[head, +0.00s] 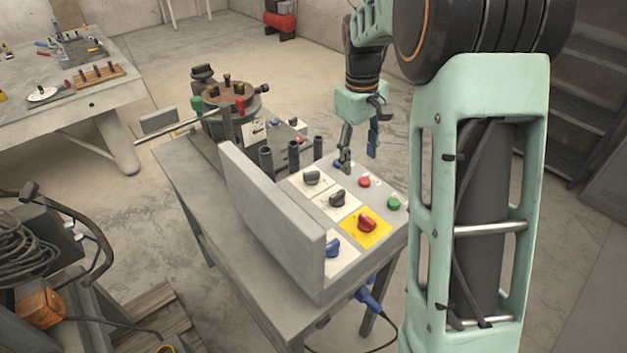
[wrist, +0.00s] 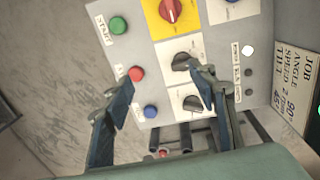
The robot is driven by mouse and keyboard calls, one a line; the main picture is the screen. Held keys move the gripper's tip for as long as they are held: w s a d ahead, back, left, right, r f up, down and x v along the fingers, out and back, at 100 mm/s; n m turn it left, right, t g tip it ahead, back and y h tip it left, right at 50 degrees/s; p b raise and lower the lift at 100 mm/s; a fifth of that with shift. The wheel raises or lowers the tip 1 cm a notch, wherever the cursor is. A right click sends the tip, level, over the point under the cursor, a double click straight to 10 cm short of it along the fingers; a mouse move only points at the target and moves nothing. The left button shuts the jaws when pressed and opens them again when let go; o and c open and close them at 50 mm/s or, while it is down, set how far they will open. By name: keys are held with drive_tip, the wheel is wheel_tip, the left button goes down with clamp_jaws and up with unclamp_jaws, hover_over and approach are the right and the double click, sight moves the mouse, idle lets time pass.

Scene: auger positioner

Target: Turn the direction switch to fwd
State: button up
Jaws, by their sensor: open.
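The grey control panel (head: 322,271) carries two black rotary switches on white plates. One black switch (head: 337,198) sits beside the yellow plate and also shows in the wrist view (wrist: 182,61). The other black switch (head: 311,177) is farther back and is partly behind a finger in the wrist view (wrist: 193,103). Their labels are too small to read, so I cannot tell which one is the direction switch, or its setting. My gripper (head: 358,161) is open and empty, pointing down above the panel's far end. In the wrist view its fingers (wrist: 160,98) spread over the button side.
A red knob (head: 367,222) on yellow and a blue knob (head: 333,246) are nearer. Green (head: 394,203), red (head: 365,181) and blue (wrist: 151,111) buttons line one side. A raised grey wall (head: 270,215) and dark upright tubes (head: 293,155) stand close to the switches.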

sight(337, 193)
drive_tip(key=shift+y, duration=0.4)
drive_tip(key=a+f, duration=0.1)
drive_tip(key=f, duration=0.3)
drive_tip(key=a+f, duration=0.1)
drive_tip(key=f, duration=0.2)
drive_tip(key=a+f, duration=0.2)
drive_tip(key=f, duration=0.2)
drive_tip(key=shift+w+a+f, duration=0.1)
drive_tip(key=shift+w+f, duration=0.2)
drive_tip(key=shift+w, duration=0.1)
drive_tip(key=c, duration=1.2)
